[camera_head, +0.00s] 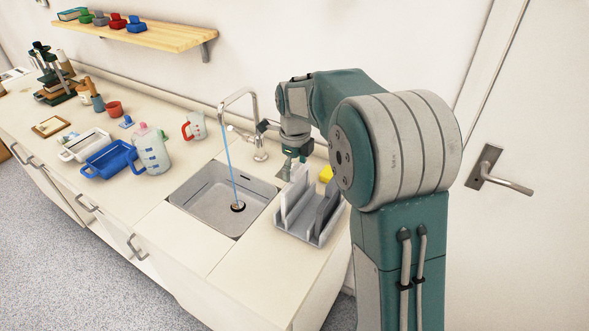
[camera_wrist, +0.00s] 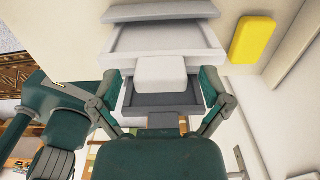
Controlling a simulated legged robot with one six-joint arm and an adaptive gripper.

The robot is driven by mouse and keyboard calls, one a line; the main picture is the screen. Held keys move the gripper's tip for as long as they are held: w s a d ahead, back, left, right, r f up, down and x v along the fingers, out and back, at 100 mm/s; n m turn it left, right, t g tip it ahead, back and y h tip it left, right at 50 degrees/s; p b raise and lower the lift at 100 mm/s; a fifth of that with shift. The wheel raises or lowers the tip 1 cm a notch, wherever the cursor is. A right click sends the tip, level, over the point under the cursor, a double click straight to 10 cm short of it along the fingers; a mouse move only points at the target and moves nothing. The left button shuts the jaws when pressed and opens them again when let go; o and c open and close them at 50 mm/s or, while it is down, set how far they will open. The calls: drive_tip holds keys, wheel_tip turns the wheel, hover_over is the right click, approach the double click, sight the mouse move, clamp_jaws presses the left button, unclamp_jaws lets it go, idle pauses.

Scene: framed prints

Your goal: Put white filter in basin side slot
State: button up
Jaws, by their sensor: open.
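The white filter (camera_head: 296,194) looks like an upright white panel, standing in a grey rack (camera_head: 296,232) on the counter right of the basin. A grey panel (camera_head: 327,211) stands beside it. The grey basin (camera_head: 215,193) has a stream of water falling into it; I cannot make out its side slot clearly. My gripper (camera_head: 288,170) is above the back of the rack. In the wrist view my gripper (camera_wrist: 160,82) is open, with its fingers either side of a white block (camera_wrist: 160,72) in front of a white panel (camera_wrist: 165,40). Whether they touch it is unclear.
A yellow sponge (camera_head: 326,174) lies behind the rack, close to the gripper. A tap (camera_head: 257,140) rises behind the basin. A jug (camera_head: 152,150), a red-handled cup (camera_head: 195,126), a blue tray (camera_head: 108,161) and a white tray (camera_head: 83,145) stand to the left. The front-right counter is clear.

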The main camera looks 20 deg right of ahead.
wheel_tip(320, 180, up, 11)
drive_tip(key=s+r+n+t, duration=0.2)
drive_tip(key=s+r+n, duration=0.2)
drive_tip(key=s+n, duration=0.35)
drive_tip(key=s+f+n+t, duration=0.1)
drive_tip(key=s+f+n, duration=0.1)
drive_tip(key=s+n, duration=0.7)
drive_tip(key=s+f+n+t, duration=0.2)
drive_tip(key=s+f+n, duration=0.1)
drive_tip(key=s+n, duration=0.7)
drive_tip(key=shift+s+f+t, duration=0.15)
drive_tip(key=shift+s+t, duration=0.15)
drive_tip(key=shift+s, duration=0.5)
drive_tip(key=shift+n, duration=0.25)
